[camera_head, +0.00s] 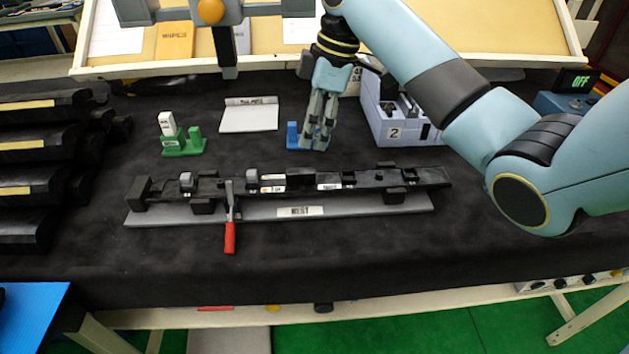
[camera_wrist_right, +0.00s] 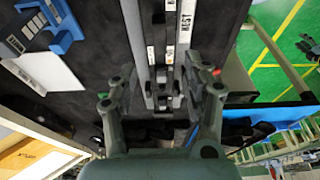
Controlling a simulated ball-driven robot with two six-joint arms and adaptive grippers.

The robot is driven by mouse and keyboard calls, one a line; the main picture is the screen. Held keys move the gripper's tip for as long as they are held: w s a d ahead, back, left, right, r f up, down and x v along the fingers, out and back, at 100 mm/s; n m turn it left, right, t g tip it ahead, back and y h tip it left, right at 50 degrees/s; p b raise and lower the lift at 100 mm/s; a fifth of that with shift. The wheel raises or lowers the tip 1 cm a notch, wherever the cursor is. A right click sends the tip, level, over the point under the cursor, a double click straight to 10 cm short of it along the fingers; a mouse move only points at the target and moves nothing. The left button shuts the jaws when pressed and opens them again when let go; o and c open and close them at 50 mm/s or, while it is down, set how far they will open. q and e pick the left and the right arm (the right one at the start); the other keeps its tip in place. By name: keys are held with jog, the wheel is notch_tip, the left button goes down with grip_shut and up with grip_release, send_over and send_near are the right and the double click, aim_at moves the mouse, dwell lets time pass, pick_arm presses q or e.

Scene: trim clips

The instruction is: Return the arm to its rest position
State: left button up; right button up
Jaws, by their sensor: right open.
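My right gripper (camera_head: 318,140) hangs fingers-down over the far middle of the table, just beside a blue stand (camera_head: 293,135). Its jaws are open, and I see nothing held between them. In the right wrist view its fingers (camera_wrist_right: 160,90) stand apart, with the long fixture beyond them. My right arm (camera_head: 480,125) reaches in from the right. The black trim strip (camera_head: 360,179) lies along the grey nest (camera_head: 350,210), apart from the gripper. A toggle clamp with a red handle (camera_head: 230,238) stands at the strip. My left gripper does not show.
A green stand (camera_head: 184,143) with a white-grey clip (camera_head: 167,123) stands at left. A white plate (camera_head: 249,116) lies behind the strip. A lilac bin (camera_head: 400,130) marked 2 is right of my gripper. Black trims (camera_head: 40,180) are stacked far left. The front mat is clear.

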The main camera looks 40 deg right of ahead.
jog(key=shift+s+d+r, duration=0.1)
jog(key=shift+d+r, duration=0.05)
jog(key=shift+r, duration=0.5)
